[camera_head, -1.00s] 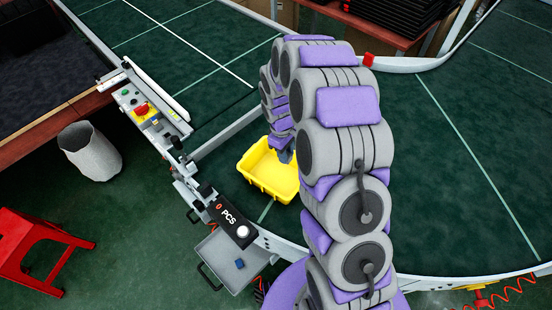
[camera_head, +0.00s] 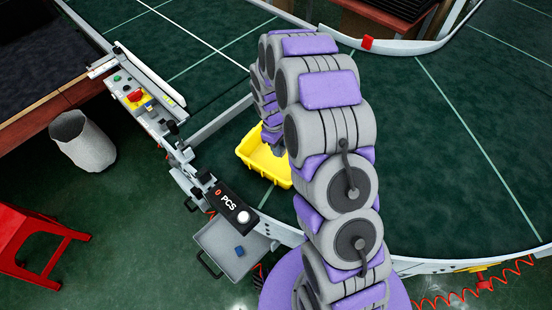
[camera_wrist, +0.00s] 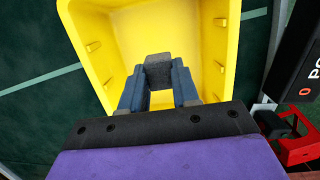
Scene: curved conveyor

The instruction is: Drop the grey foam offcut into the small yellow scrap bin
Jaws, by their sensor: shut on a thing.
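The small yellow scrap bin (camera_head: 246,158) sits on the green conveyor surface, partly covered by my arm in the head view. It also fills much of the wrist view (camera_wrist: 88,38), with its open inside facing the camera. My gripper (camera_wrist: 159,78) is over the bin's opening, its two blue fingers closed on the dark grey foam offcut (camera_wrist: 159,70). The offcut is held between the fingertips and shows against the yellow inside. How high it is above the bin floor I cannot tell. In the head view my gripper (camera_head: 273,143) is mostly hidden by my arm.
A counter box (camera_head: 232,208) reading 0 PCS stands beside the bin at the conveyor edge, above a grey tray (camera_head: 222,250) with a small blue piece. A control panel (camera_head: 140,97), a grey waste basket (camera_head: 84,142) and a red stool (camera_head: 40,240) are at left.

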